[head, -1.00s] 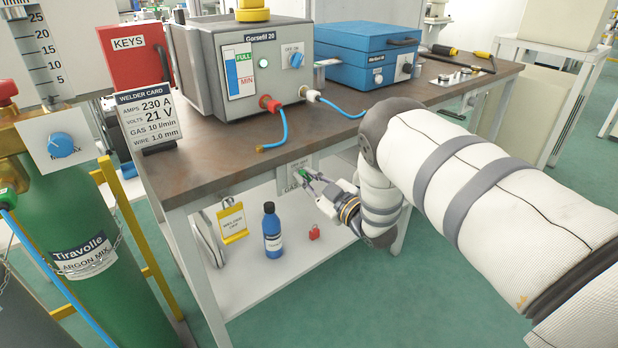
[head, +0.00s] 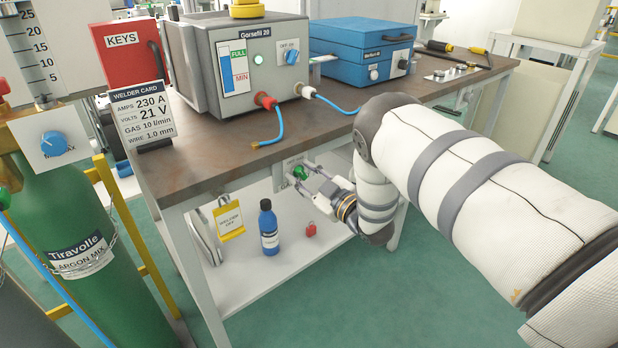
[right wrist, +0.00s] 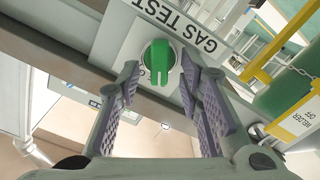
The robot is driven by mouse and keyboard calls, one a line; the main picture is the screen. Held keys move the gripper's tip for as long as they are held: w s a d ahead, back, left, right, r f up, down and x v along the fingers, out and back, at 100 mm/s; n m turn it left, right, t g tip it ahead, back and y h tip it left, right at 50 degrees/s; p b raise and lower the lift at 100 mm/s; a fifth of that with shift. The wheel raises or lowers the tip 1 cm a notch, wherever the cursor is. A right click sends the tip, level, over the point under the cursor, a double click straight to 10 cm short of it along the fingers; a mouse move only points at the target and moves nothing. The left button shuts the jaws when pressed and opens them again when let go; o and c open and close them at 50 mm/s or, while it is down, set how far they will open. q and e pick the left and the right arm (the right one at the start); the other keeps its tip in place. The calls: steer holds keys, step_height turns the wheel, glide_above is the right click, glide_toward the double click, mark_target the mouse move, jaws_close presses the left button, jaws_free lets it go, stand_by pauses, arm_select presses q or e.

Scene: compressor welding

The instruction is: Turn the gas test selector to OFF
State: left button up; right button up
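The gas test selector is a green knob (head: 299,172) on a pale plate (head: 287,183) under the front edge of the bench. In the right wrist view the green knob (right wrist: 158,61) sits beside the "GAS TEST" lettering, its raised bar roughly upright in the picture. My right gripper (head: 311,175) is in front of it. In the wrist view the right gripper's fingers (right wrist: 161,78) are spread, with the knob just beyond and between the tips and a gap visible. Its position marks are not readable. My left gripper is not in view.
The bench top (head: 215,165) overhangs the plate. A yellow tag (head: 229,221) hangs to the left. A blue bottle (head: 268,228) and a red padlock (head: 310,229) are on the lower shelf (head: 255,285). A green gas cylinder (head: 90,240) stands at far left.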

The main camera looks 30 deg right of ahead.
steer(key=s, duration=1.1)
steer(key=shift+s+d, duration=0.3)
steer(key=shift+d, duration=0.15)
steer(key=s+a+f+m+g+h+p, duration=0.1)
steer(key=s+a+f+m+g, duration=0.1)
steer(key=s+a+f+g, duration=0.3)
steer(key=s+a+f+m+g, duration=0.1)
steer(key=s+f+m+g, duration=0.15)
steer(key=s+f, duration=0.45)
steer(key=s+a+f+m+g+h+p, duration=0.1)
steer(key=s+a+f+g, duration=0.1)
steer(key=s+f+g, duration=0.4)
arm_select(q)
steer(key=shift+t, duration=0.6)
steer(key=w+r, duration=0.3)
arm_select(e)
steer(key=s+a+r+m+g, duration=0.1)
steer(key=s+a+g, duration=0.2)
steer(key=s, duration=0.8)
steer(key=s+a+r+m+g, duration=0.1)
steer(key=s+a+g, duration=0.2)
steer(key=s, duration=0.9)
steer(key=shift+s+a+g, duration=0.3)
steer(key=shift+a+g, duration=0.1)
steer(key=shift+g, duration=0.05)
